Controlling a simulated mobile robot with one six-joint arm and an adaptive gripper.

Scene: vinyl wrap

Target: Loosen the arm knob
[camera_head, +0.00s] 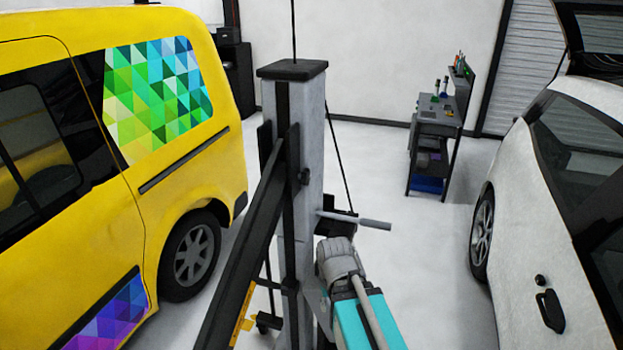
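A tall grey column (308,120) with a black cap stands upright in the middle of the view. A long black arm (245,255) runs along its left side, from a black bracket on the column down to the bottom left. A small dark knob (304,177) sits on the column's face beside the black bracket. It is small in the view, and I cannot tell how tight it is. I see no gripper that I can make out, and nothing touches the knob.
A grey bar (355,220) sticks out right of the column. Below it are a ribbed grey part (338,259) and a teal block (362,322). A yellow van (165,190) stands left, a white car (530,220) right. A tool cart (435,130) stands behind; floor between is clear.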

